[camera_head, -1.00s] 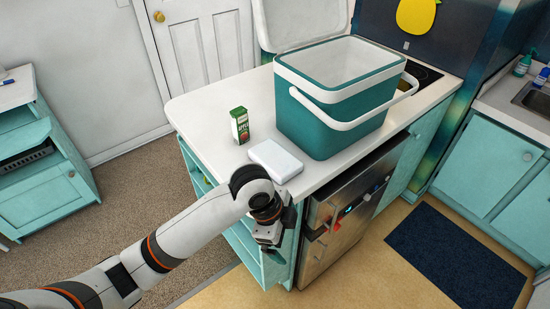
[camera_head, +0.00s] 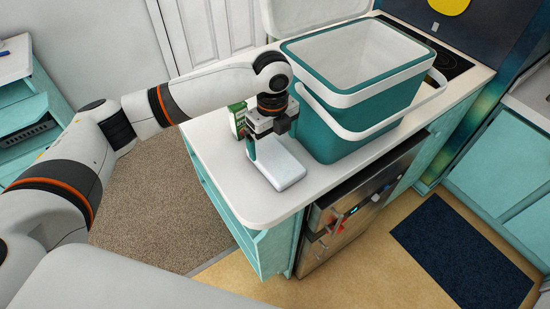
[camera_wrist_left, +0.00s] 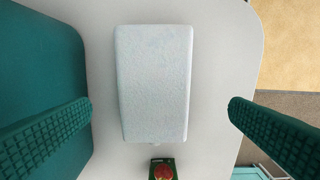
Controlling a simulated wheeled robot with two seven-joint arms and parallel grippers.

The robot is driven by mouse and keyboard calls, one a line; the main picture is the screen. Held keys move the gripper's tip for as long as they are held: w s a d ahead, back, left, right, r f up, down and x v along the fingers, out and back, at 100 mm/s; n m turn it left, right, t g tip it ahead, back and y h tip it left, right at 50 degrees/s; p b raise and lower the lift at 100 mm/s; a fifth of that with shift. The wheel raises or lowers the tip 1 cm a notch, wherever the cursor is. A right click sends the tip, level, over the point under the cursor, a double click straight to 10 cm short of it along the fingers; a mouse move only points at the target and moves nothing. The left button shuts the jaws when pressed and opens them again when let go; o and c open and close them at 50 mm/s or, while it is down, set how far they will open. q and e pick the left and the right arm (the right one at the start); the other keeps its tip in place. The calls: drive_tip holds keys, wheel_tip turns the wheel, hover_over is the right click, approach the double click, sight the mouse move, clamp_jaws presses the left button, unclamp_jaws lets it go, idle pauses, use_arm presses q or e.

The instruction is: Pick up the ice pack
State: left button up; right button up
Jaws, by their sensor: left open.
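The ice pack (camera_head: 279,166) is a pale, whitish-blue flat block lying on the white counter, left of the teal cooler. In the left wrist view the ice pack (camera_wrist_left: 153,84) lies lengthwise between the two green ribbed fingers, with a gap on each side. My left gripper (camera_head: 266,150) is open and points down over the ice pack, covering part of its far side in the head view. In the left wrist view the open left gripper (camera_wrist_left: 160,110) holds nothing. My right gripper is not in view.
The teal cooler (camera_head: 335,138), open, with a white rim and handle, stands just right of the ice pack. A green juice box (camera_head: 238,118) stands close behind my left gripper. The counter's front left corner (camera_head: 245,205) is clear.

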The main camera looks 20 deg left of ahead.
sight(275, 158)
use_arm(q)
drive_tip(key=f, duration=0.1)
drive_tip(key=f+p, duration=0.1)
drive_tip(key=f, duration=0.1)
drive_tip(key=shift+w+d+f, duration=0.2)
drive_tip(key=shift+w+f, duration=0.15)
drive_tip(key=shift+f, duration=0.05)
wheel_tip(275, 158, down, 2)
drive_tip(key=shift+s+f+p, duration=0.1)
drive_tip(key=shift+p, duration=0.3)
drive_tip(key=shift+f, duration=0.35)
drive_tip(key=shift+c, duration=0.6)
drive_tip(key=c, duration=0.9)
drive_tip(key=shift+r, duration=0.1)
drive_tip(key=shift+c, duration=0.8)
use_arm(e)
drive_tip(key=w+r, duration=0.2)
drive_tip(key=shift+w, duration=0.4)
